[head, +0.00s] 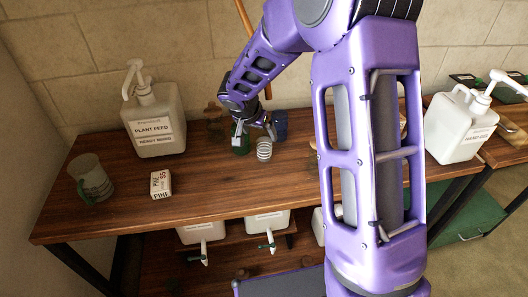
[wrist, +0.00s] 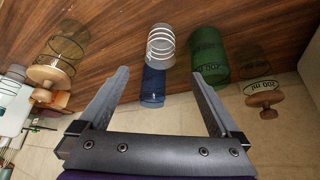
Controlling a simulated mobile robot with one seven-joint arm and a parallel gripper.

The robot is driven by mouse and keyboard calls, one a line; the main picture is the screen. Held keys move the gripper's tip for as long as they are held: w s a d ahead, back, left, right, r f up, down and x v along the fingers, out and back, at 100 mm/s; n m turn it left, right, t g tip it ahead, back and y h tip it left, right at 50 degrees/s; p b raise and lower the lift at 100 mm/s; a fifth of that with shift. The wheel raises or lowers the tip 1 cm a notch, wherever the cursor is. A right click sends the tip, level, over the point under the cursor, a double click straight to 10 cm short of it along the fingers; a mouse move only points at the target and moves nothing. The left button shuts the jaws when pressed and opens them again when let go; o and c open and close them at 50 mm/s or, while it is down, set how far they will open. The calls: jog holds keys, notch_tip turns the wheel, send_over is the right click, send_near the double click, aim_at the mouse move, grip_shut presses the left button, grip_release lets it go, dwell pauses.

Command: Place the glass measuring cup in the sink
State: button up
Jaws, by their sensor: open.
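My gripper (head: 252,126) is open and reaches down over the back of the wooden table. In the wrist view its two fingers (wrist: 160,74) are spread with nothing held between them. A clear glass with white rings (head: 264,150) stands just in front of it; it also shows beyond the fingertips in the wrist view (wrist: 161,42). A green glass marked in ml (wrist: 208,52) and a blue glass (wrist: 153,86) stand close by. A grey see-through cup with a green handle (head: 92,178) stands at the table's left. I cannot tell which is the measuring cup. No sink is recognisable.
A white plant-feed pump bottle (head: 154,122) stands at the back left, with a small box (head: 161,184) in front. Wood-knobbed jars flank the glasses in the wrist view, left (wrist: 62,55) and right (wrist: 258,68). Another pump bottle (head: 460,128) is right. The table's front is mostly clear.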

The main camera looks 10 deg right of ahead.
aim_at(266, 145)
jog(key=x, duration=1.1)
jog(key=shift+w+f, duration=0.1)
jog(key=shift+f, duration=0.25)
grip_shut()
jog(key=shift+r, duration=0.15)
